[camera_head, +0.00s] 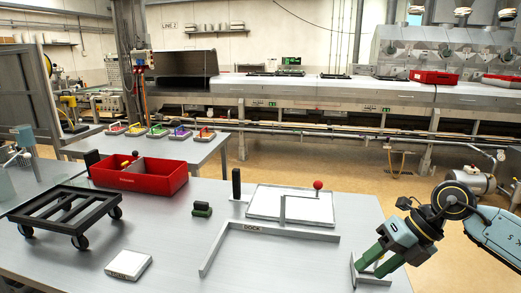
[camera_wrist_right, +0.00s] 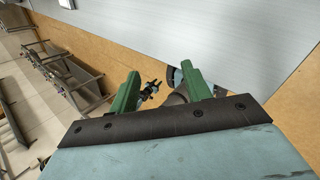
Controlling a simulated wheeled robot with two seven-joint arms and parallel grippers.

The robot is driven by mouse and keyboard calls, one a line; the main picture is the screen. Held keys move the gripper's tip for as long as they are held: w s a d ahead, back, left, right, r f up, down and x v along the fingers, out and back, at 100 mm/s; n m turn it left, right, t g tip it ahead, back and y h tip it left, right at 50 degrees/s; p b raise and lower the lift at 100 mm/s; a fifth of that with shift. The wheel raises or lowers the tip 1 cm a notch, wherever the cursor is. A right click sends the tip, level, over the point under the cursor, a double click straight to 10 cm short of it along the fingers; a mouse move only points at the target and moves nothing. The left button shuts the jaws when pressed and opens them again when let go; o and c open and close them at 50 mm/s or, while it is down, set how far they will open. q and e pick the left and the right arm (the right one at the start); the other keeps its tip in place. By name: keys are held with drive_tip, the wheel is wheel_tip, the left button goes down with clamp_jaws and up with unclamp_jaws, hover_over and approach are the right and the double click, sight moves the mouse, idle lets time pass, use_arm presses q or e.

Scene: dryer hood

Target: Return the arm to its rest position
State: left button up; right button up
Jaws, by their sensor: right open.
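My right gripper (camera_head: 378,262) is at the lower right in the head view, over the right edge of the grey worktable (camera_head: 180,255). Its green fingers point down and left, close to a small light bracket (camera_head: 354,272) on the table; I cannot tell whether they touch it. In the right wrist view the two green fingers of my right gripper (camera_wrist_right: 160,85) stand apart, with nothing held between them. The table edge and the floor show beyond them. My right arm (camera_head: 490,232) comes in from the right edge. My left gripper does not show.
A black wheeled cart (camera_head: 68,212), a red bin (camera_head: 140,177), a white plate (camera_head: 128,264), a DOCK-marked angle rail (camera_head: 262,229) and a framed panel with a red knob (camera_head: 318,185) occupy the table. Floor (camera_head: 350,183) lies open beyond it.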

drive_tip(key=s+a+r+m+t+y, duration=0.1)
drive_tip(key=a+r+m+t+y, duration=0.4)
drive_tip(key=a, duration=0.3)
drive_tip(key=s+a+r+m+t+y, duration=0.1)
drive_tip(key=a+r+m+t+y, duration=0.3)
drive_tip(key=a+t+y, duration=0.3)
drive_tip(key=d+f+m+t+h, duration=0.4)
drive_tip(key=d+f+m+h, duration=0.6)
drive_tip(key=m+h, duration=0.85)
drive_tip(key=s+d+f+m+g+h, duration=0.1)
drive_tip(key=s+d+f+m+g, duration=0.25)
drive_tip(key=s+f+m, duration=0.35)
drive_tip(key=s+a+f+g, duration=0.1)
drive_tip(key=s+f+g, duration=0.4)
drive_tip(key=s, duration=0.4)
drive_tip(key=s+f+g, duration=0.5)
drive_tip(key=s+f, duration=0.1)
drive_tip(key=s, duration=0.3)
wheel_tip(320, 180, down, 24)
drive_tip(key=r+g, duration=0.1)
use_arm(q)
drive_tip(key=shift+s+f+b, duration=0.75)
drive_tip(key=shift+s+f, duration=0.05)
use_arm(e)
drive_tip(key=s+d+f+g, duration=0.1)
drive_tip(key=s+d+f, duration=0.1)
drive_tip(key=s+f, duration=1.5)
drive_tip(key=shift+s+d+f, duration=0.3)
drive_tip(key=shift+d+f, duration=0.1)
